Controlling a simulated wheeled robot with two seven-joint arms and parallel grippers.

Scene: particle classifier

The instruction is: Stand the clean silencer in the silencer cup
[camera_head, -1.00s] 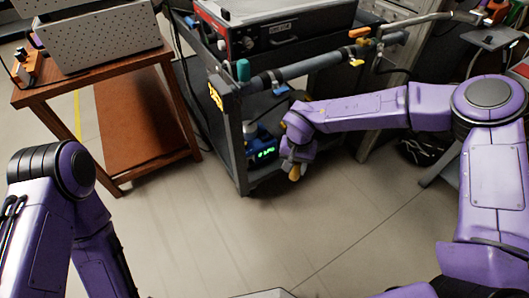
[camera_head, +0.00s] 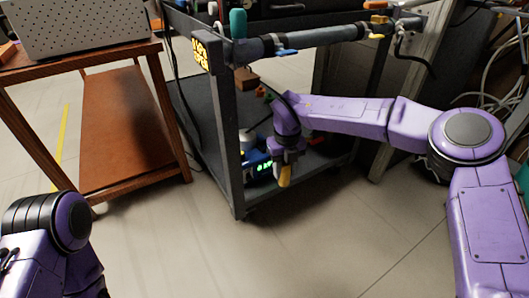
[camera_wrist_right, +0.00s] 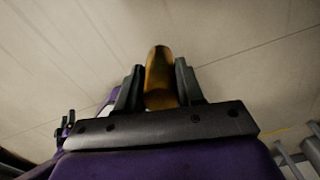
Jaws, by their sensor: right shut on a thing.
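My right gripper (camera_head: 286,164) is shut on the brass-coloured silencer (camera_head: 285,177), which hangs below the fingers in front of the lower part of the grey cart. In the right wrist view the silencer (camera_wrist_right: 159,78) is a smooth brown-gold cylinder between the two dark fingers, with its rounded end sticking out past them. Bare floor lies behind it there. I cannot make out the silencer cup in either view. My left arm comes in at the lower left of the head view, but its gripper is out of view.
The grey cart (camera_head: 230,160) has a lower shelf with a blue device (camera_head: 257,170) showing green digits, close to my right gripper. A bar (camera_head: 320,37) runs along its top. A wooden table (camera_head: 125,125) with a perforated metal case (camera_head: 75,25) stands left. The front floor is clear.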

